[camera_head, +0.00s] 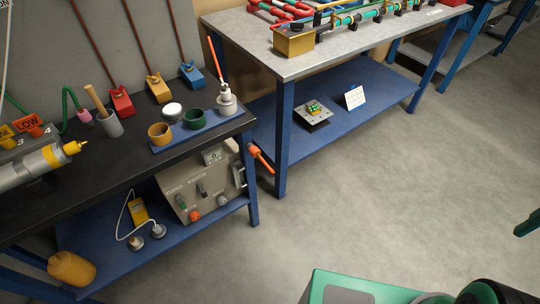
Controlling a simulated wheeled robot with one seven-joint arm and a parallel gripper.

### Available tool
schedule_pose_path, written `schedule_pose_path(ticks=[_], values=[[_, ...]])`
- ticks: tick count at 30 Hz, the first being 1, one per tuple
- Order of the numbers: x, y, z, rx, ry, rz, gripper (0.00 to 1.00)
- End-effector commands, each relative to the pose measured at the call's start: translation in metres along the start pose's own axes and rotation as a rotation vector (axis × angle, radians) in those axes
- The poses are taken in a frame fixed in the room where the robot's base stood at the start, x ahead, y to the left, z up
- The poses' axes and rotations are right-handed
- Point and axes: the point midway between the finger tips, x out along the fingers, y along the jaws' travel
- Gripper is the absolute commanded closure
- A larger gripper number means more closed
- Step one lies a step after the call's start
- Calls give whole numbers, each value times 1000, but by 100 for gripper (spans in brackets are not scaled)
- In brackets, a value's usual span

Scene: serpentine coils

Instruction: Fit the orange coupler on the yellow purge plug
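A silver cylinder with a yellow band lies at the left on the dark bench top, and a yellow fitting (72,148) sticks out of its right end. This fitting may be the yellow purge plug. An orange cylindrical piece (261,158) sticks out at the bench's right end, beside the grey box. It may be the orange coupler, but I cannot tell for sure. The two orange and yellow pieces are well apart. My gripper does not show clearly anywhere. Green and black parts of my own body fill the bottom right.
The dark bench (130,165) holds a blue tray (170,144) with cups and a white-based stand (227,100). The grey control box (203,187) sits on its lower shelf. A second bench (335,54) stands behind. The grey floor (370,190) between is clear.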

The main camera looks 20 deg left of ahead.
Motion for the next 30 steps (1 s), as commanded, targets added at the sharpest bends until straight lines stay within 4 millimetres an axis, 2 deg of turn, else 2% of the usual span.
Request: schedule_pose_path(ticks=[3,5,8,11,14,15,17,21,26,30], values=[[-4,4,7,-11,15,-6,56],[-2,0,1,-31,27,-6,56],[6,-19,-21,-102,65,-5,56],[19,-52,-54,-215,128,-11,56],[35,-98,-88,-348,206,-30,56],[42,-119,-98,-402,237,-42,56],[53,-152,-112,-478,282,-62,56],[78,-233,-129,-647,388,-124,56],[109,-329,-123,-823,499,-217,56],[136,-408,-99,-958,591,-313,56]])
